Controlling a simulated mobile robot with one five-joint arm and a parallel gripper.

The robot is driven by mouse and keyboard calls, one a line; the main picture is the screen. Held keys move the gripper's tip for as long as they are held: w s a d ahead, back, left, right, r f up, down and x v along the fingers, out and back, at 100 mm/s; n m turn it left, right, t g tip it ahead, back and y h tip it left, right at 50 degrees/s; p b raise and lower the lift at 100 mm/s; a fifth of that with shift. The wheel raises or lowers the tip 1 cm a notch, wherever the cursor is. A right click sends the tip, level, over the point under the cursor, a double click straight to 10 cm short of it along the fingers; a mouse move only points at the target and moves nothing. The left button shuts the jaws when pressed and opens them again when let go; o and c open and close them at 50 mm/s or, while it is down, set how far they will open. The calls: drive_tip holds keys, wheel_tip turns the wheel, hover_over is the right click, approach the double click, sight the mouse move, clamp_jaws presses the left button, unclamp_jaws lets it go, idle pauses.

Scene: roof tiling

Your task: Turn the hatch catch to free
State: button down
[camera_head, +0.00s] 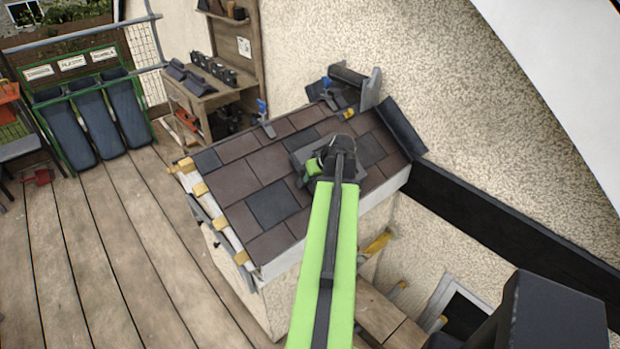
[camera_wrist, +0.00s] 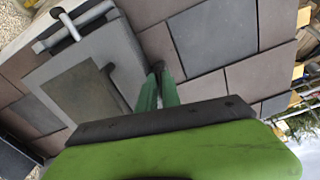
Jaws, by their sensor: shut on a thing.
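The roof hatch (camera_wrist: 50,58) is a grey frame with a darker pane (camera_wrist: 85,97), set among the tiles at the left of the wrist view. In the head view the hatch (camera_head: 299,160) is partly covered by my arm. My gripper (camera_wrist: 158,72) has its two green fingers close together at the hatch's right edge, their dark tips down at the roof. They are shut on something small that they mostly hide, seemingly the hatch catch.
Brown and dark grey tiles (camera_head: 272,204) surround the hatch on the small sloping roof. Blue-handled clamps (camera_head: 264,117) stand at its upper edge. A workbench (camera_head: 205,90) is behind, and green-framed racks (camera_head: 95,115) at far left.

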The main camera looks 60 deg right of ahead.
drive_tip(key=shift+w+d+n, duration=0.1)
drive_tip(key=shift+n, duration=0.9)
drive_tip(key=c, duration=1.5)
unclamp_jaws()
drive_tip(key=shift+c, duration=0.2)
drive_tip(key=p+v, duration=1.4)
drive_tip(key=v, duration=0.3)
drive_tip(key=shift+s, duration=0.25)
